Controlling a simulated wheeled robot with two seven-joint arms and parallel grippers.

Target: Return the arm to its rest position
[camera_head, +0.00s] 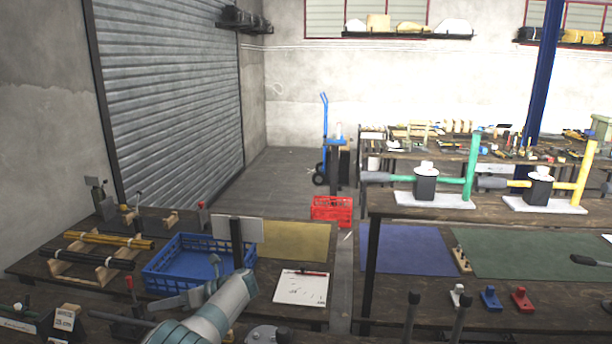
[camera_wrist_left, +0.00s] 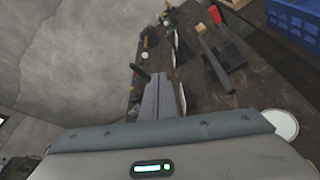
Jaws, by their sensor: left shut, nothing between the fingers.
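My left arm comes up from the bottom of the head view, a pale grey and teal link. My left gripper (camera_head: 160,303) is at its end, pointing left, low in front of the blue crate (camera_head: 190,275). In the left wrist view the grey fingers (camera_wrist_left: 163,92) lie together, shut and empty, with the dark wooden bench beyond them. A red-handled tool (camera_wrist_left: 215,15) stands on that bench to their right. No right gripper shows.
The left bench holds racks of yellow and black rods (camera_head: 105,240), a clipboard sheet (camera_head: 300,288) and small clamps. Two presses, one green-handled (camera_head: 425,185) and one yellow-handled (camera_head: 540,187), stand on the right. A red crate (camera_head: 332,209) is on the floor between.

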